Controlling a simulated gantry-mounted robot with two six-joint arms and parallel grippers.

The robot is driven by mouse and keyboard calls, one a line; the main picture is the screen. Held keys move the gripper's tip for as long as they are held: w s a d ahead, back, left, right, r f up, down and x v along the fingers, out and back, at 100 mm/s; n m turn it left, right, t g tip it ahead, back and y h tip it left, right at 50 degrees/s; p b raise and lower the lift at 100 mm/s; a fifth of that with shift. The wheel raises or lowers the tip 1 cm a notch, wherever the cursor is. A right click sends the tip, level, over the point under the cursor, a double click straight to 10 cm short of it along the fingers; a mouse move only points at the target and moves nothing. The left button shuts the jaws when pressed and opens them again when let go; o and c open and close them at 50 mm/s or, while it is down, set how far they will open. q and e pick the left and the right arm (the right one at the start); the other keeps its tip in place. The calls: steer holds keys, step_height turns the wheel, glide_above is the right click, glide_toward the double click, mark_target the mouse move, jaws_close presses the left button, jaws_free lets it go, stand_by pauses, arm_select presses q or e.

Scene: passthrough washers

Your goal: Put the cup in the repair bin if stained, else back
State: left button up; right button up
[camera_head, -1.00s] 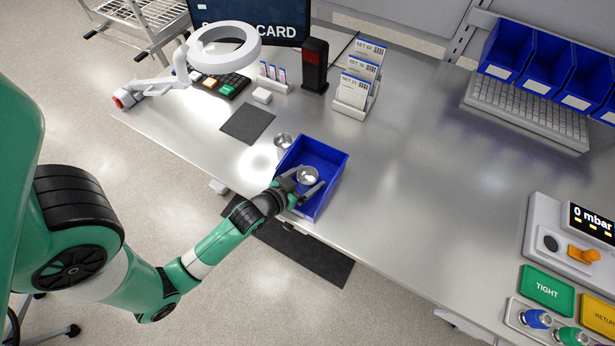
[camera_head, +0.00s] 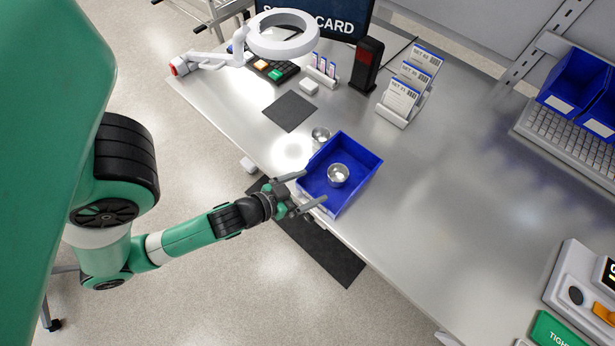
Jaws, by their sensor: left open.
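A small shiny metal cup (camera_head: 338,174) sits inside the blue bin (camera_head: 368,158) near the table's front edge. A second small metal cup-like piece (camera_head: 320,134) stands on the table just behind the bin's left corner. My left gripper (camera_head: 312,190) is open and empty, its two fingers apart at the bin's near side, clear of the cup. Whether the cup has stains cannot be made out. My right gripper does not show.
A ring lamp (camera_head: 283,36) stands at the back left, lighting a spot on the table beside a dark mat (camera_head: 289,111). A card rack (camera_head: 406,95) and a black-red post (camera_head: 366,65) stand behind. The table's middle is clear.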

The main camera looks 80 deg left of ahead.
arm_select(q)
steer(key=shift+r, duration=0.1)
stand_by(0.3)
steer(key=w+d+r+m+t+h, duration=0.15)
steer(key=w+r+t, duration=0.35)
steer(key=w+r, duration=0.75)
steer(key=w+d+r+m+t, duration=0.1)
steer(key=w+d+r+t, duration=0.25)
steer(key=w+r, duration=0.9)
steer(key=s+d+r+m+t+h, duration=0.1)
steer(key=s+d+r+t+h, duration=0.1)
steer(key=r, duration=0.9)
steer(key=s+d+r+m+t+h, duration=0.2)
steer(key=s+d+r+t, duration=0.1)
steer(key=r, duration=0.8)
steer(key=s+d+r+m+t+h, duration=0.1)
steer(key=s+d+r+t+h, duration=0.2)
steer(key=r, duration=0.9)
steer(key=shift+d, duration=0.4)
